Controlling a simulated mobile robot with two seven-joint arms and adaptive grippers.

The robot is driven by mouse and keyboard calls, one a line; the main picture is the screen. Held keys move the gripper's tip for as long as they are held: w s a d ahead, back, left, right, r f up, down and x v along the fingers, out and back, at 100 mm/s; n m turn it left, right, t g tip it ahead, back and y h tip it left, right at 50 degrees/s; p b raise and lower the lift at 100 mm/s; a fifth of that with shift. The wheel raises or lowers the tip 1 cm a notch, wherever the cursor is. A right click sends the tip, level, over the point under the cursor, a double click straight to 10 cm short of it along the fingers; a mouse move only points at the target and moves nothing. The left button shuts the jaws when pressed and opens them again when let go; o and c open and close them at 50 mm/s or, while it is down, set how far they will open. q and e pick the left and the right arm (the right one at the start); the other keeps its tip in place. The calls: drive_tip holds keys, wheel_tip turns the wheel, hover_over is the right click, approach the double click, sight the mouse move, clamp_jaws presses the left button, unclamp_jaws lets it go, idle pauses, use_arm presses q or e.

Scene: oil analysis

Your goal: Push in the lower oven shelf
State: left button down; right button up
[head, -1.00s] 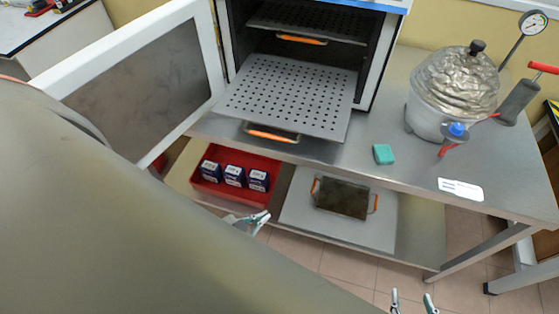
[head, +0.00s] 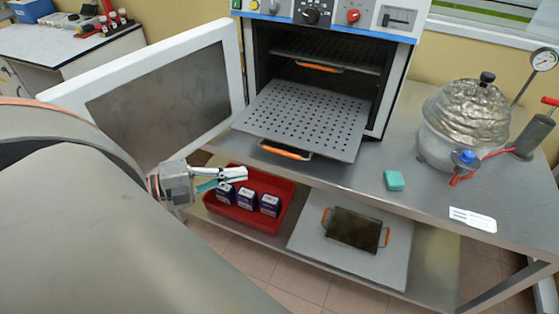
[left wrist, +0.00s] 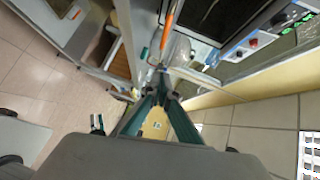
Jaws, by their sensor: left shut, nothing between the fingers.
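The lower oven shelf (head: 300,112), a grey perforated plate, sticks far out of the oven's front. Its orange front handle (head: 285,153) hangs over the table's front edge. An orange handle (left wrist: 172,22) also shows ahead of my fingers in the left wrist view. My left gripper (head: 232,179) is shut and empty, to the left of and below the shelf handle, apart from it, in front of the open oven door (head: 165,100). The right gripper (left wrist: 97,124) shows small in the left wrist view with its fingers apart; the head view does not show it.
The upper shelf's handle (head: 319,67) is inside the oven. A red bin (head: 240,217) with small boxes and a plate with orange handles (head: 357,229) are below. A green block (head: 394,180) and a metallic pot (head: 468,115) stand to the right.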

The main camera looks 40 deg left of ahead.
use_arm(q)
drive_tip(key=p, duration=0.1)
approach(294, 157)
drive_tip(key=s+d, duration=0.1)
drive_tip(key=d, duration=0.1)
drive_tip(key=shift+w+d+f+p, duration=0.15)
drive_tip(key=shift+w, duration=0.8)
drive_tip(key=shift+w+d+f+p, duration=0.1)
drive_tip(key=shift+w+d+f, duration=0.1)
drive_tip(key=shift+w, duration=0.8)
drive_tip(key=shift+w+d+f+p, duration=0.1)
drive_tip(key=shift+w+d+p, duration=0.05)
drive_tip(key=shift+w, duration=0.8)
use_arm(e)
drive_tip(key=shift+s+d+h, duration=0.3)
drive_tip(key=shift+s+d, duration=0.15)
drive_tip(key=shift+d, duration=0.3)
use_arm(q)
drive_tip(key=shift+a, duration=0.1)
